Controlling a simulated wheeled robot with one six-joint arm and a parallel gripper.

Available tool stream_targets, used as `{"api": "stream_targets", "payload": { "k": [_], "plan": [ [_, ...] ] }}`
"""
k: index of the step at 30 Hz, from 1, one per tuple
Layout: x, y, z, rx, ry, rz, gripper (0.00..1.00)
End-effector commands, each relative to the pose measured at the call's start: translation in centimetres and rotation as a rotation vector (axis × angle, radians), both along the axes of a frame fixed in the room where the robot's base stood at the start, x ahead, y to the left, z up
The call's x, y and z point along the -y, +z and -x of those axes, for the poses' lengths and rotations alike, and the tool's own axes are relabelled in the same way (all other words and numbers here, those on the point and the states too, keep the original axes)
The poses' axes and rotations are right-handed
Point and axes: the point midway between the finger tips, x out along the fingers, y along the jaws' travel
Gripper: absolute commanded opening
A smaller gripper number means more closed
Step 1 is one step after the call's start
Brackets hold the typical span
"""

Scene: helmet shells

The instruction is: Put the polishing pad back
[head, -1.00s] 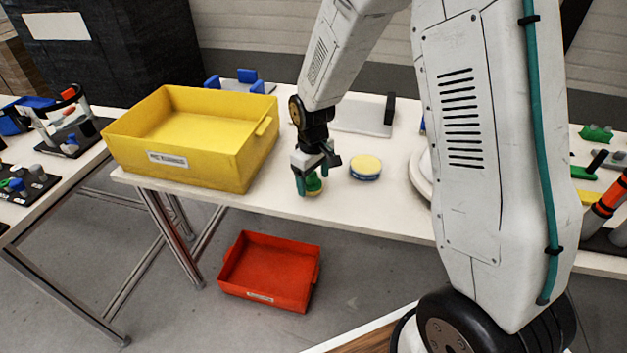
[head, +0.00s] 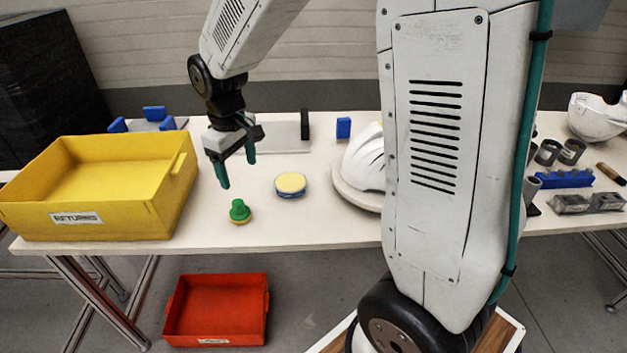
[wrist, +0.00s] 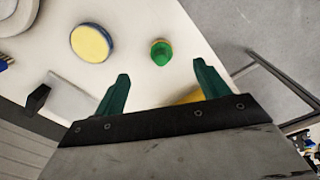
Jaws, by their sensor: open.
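A small green-knobbed piece with a yellowish underside (head: 239,212) stands upright on the white table near its front edge. A round yellow-topped disc with a blue rim (head: 290,185) lies to its right. I cannot tell for sure which of them is the polishing pad. My gripper (head: 238,168) is open and empty, above the green-knobbed piece and apart from it. In the wrist view, the green-knobbed piece (wrist: 161,52) shows beyond the gap between my fingers (wrist: 160,73), and the disc (wrist: 91,42) is to the left.
A yellow bin labelled RETURNS (head: 75,218) stands on the table at the left. A red bin (head: 217,308) is on the floor below. A white helmet shell (head: 365,160) sits on a round base (head: 352,195), partly behind my arm. The table (head: 330,225) is clear around the disc.

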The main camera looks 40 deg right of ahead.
Motion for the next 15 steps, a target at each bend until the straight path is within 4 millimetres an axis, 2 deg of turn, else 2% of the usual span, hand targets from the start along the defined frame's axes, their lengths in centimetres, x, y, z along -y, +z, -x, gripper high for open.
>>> {"api": "stream_targets", "payload": {
  "k": [1,6,10,15],
  "plan": [
    [0.4,2.0,1.6,0.016,-0.027,-0.003,0.74],
    [1.4,6.9,8.6,0.040,-0.139,-0.015,0.74],
    [2.0,9.3,14.2,0.059,-0.224,-0.026,0.74],
    [2.5,10.7,20.9,0.077,-0.323,-0.040,0.74]
  ]
}}
